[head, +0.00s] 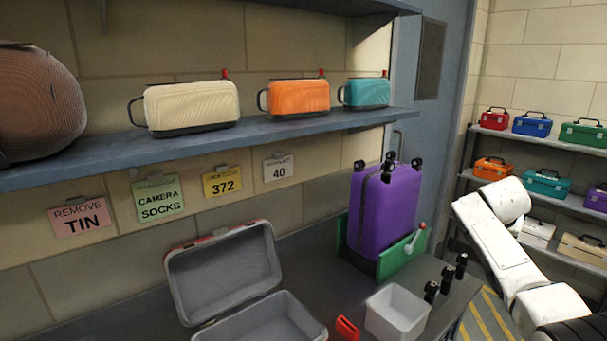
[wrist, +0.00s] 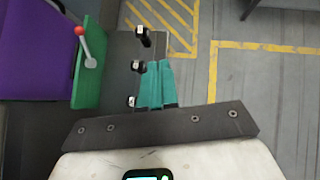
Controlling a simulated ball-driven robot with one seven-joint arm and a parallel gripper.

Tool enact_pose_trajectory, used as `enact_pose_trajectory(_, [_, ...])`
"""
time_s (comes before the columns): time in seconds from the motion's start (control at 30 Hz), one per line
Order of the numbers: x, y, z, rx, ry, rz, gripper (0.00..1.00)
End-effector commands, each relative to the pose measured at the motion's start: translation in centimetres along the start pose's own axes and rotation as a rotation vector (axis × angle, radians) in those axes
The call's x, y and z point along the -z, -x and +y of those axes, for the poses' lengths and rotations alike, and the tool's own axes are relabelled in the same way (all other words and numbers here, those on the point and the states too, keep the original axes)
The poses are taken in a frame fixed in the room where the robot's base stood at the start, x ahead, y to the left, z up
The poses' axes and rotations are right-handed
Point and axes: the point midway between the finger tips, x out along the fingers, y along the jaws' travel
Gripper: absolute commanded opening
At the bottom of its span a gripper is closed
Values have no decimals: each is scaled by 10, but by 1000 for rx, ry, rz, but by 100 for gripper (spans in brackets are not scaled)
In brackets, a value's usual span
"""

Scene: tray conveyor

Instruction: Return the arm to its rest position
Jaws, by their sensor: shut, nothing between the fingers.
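My gripper (wrist: 154,66) shows in the wrist view as two teal fingers pressed together, with nothing between them. It points out over the counter's end, beside a row of three black wheel-like pieces (wrist: 137,66), with the floor beyond. In the head view my white arm (head: 497,250) is raised and bent at the right, past the counter's end. The gripper itself is not visible in the head view.
A purple suitcase (head: 384,212) stands upside down in a green holder (head: 404,254) with a red-knobbed lever (head: 415,238). An open grey-lined case (head: 223,272) and a white bin (head: 397,313) sit on the counter. Shelves (head: 535,137) stand behind my arm.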

Motion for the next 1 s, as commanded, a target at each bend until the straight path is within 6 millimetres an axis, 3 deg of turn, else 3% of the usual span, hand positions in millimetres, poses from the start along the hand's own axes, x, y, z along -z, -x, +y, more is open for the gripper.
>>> enact_pose_trajectory(0.37, [43, -11, 17, -26, -122, 47, 0])
enact_pose_trajectory(0.57, [86, -20, 30, -41, -245, 97, 0])
enact_pose_trajectory(0.77, [151, -26, 43, -49, -434, 173, 0])
enact_pose_trajectory(0.87, [198, -27, 47, -42, -576, 232, 0])
enact_pose_trajectory(1.0, [278, -20, 44, -4, -823, 330, 0])
